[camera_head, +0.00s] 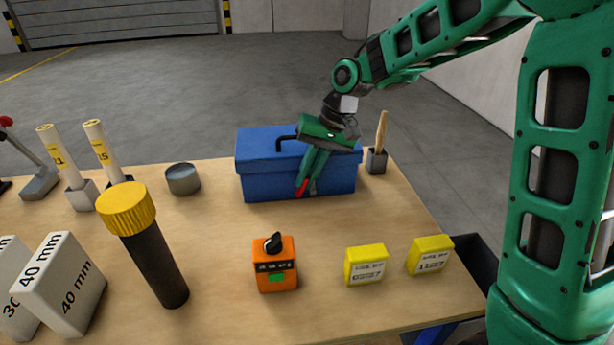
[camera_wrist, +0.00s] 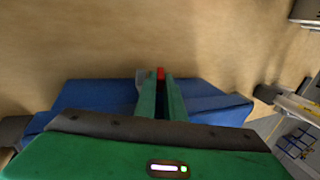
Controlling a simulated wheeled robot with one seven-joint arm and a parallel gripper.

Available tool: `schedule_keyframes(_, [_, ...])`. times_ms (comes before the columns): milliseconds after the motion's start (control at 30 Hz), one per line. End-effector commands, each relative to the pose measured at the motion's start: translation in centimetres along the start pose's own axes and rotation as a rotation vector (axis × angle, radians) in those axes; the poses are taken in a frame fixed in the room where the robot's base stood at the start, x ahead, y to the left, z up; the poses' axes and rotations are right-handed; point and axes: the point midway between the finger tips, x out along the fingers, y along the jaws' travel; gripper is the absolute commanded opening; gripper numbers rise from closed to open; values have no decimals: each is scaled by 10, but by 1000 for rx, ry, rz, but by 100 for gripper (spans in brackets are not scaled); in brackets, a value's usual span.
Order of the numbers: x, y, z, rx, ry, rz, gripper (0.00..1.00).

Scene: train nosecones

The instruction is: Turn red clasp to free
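The red clasp (camera_head: 301,188) is on the front of the blue toolbox (camera_head: 258,186), which stands closed at the back of the table. My gripper (camera_head: 307,187) reaches down over the front of the box, its green fingers tilted towards the clasp. In the wrist view the red clasp (camera_wrist: 160,73) shows between the two fingertips (camera_wrist: 161,80) and fills the narrow gap there. The fingers look shut on it. They hide much of the clasp, so its exact angle is hard to tell. The blue box also shows in the wrist view (camera_wrist: 85,95).
A black handle (camera_head: 286,139) is on the lid. A small holder (camera_head: 376,161) with a wooden handle stands right of the box, a grey round container (camera_head: 183,179) left. An orange device (camera_head: 275,270) and two yellow blocks (camera_head: 366,265) stand nearer. Bare table lies between.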

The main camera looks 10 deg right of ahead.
Motion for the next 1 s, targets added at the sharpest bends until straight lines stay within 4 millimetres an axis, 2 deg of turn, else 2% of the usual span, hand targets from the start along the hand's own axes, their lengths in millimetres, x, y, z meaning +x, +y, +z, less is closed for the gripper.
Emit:
schedule_keyframes(233, [1,-1,0,-2,0,36,0])
schedule_keyframes(700, [3,-10,-1,-3,0,315,0])
schedule_keyframes(1000, [2,-11,-1,4,1,394,0])
